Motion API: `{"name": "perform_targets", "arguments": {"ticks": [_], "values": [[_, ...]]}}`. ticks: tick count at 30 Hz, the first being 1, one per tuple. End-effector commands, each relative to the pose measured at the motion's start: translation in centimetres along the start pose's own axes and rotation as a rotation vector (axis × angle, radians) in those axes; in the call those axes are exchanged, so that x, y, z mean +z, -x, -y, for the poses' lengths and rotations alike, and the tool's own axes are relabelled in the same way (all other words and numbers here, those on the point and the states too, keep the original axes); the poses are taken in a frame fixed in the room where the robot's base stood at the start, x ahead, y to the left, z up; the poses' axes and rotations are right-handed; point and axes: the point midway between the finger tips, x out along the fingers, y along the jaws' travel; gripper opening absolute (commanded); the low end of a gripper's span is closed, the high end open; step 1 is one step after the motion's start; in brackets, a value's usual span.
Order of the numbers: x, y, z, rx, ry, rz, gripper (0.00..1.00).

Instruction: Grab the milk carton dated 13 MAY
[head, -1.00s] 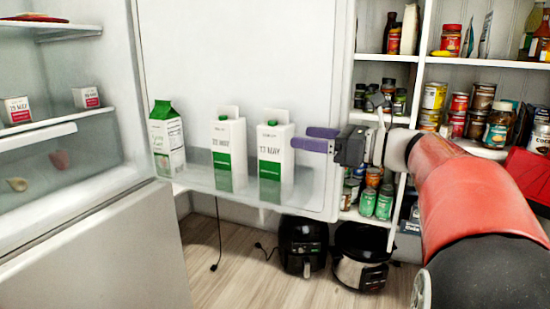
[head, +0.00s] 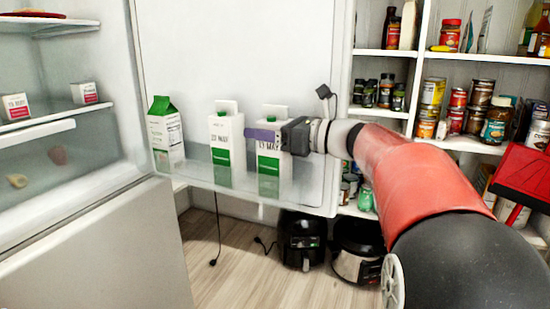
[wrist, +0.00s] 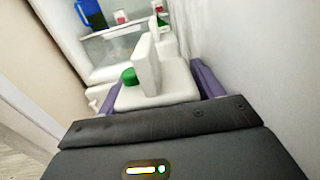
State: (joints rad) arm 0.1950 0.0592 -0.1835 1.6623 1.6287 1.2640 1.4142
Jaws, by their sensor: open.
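Three white-and-green milk cartons stand upright on the open fridge door's shelf. The left carton (head: 165,135) is turned at an angle, the middle carton (head: 224,150) faces me, and the right carton (head: 270,165) is beside it. Dates ending in MAY are printed on the front of the middle and right ones, but I cannot read the day surely. My gripper (head: 262,135) is open at the right carton's upper part, its purple finger across the front, partly hiding the date. In the wrist view, the right carton's white top (wrist: 160,88) with a green cap lies between the purple fingers.
The clear door shelf (head: 200,175) has a raised front wall. The middle carton stands close to the left of my gripper. The fridge interior (head: 50,100) is at the left, holding small boxes. Pantry shelves (head: 460,60) with jars and cans stand at the right.

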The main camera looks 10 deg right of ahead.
Motion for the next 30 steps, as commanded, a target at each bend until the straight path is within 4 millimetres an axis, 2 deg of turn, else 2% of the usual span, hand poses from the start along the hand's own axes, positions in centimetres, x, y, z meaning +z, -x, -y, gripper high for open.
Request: {"name": "perform_targets", "arguments": {"ticks": [2, 16, 30], "values": [[0.01, 0.02, -0.01, 0.000, 0.000, 0.000, 0.61], [0.01, 0.04, -0.02, 0.000, 0.000, 0.000, 0.00], [0.63, 0.06, -0.25, 0.001, 0.004, 0.004, 0.00]]}}
